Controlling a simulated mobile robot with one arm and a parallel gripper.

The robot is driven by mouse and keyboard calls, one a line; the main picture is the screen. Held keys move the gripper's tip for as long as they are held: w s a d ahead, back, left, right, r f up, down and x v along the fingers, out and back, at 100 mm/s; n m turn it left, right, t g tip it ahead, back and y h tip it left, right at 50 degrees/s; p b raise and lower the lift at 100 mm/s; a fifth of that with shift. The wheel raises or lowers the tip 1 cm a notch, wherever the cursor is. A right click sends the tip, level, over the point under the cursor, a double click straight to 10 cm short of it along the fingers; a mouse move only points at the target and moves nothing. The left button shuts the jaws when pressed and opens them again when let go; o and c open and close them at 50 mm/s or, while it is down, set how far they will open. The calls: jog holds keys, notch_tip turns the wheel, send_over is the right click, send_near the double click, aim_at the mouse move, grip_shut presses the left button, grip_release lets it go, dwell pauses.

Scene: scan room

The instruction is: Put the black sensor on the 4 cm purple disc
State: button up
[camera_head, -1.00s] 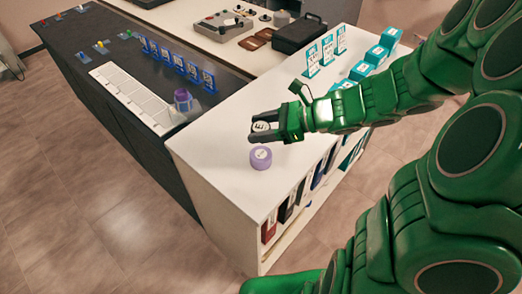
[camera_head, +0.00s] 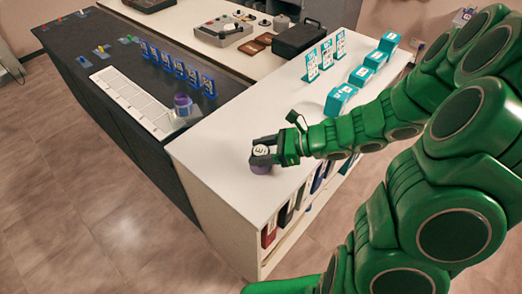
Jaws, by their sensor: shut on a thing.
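My gripper (camera_head: 262,152) is over the white counter, shut on a small round thing, apparently the black sensor (camera_head: 260,150). Its pale top carries a dark letter mark, and the dark fingers hide most of its sides. I cannot tell whether the sensor touches the disc.
A second purple piece (camera_head: 182,100) stands on the dark counter at left, near a white slotted strip (camera_head: 130,103) and a row of blue cards (camera_head: 178,68). Teal boxes (camera_head: 341,98) and teal-framed cards (camera_head: 326,54) stand farther back. The white counter's front left is clear.

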jog(key=shift+f, duration=0.2)
jog(key=o, duration=1.1)
jog(key=shift+r, duration=0.15)
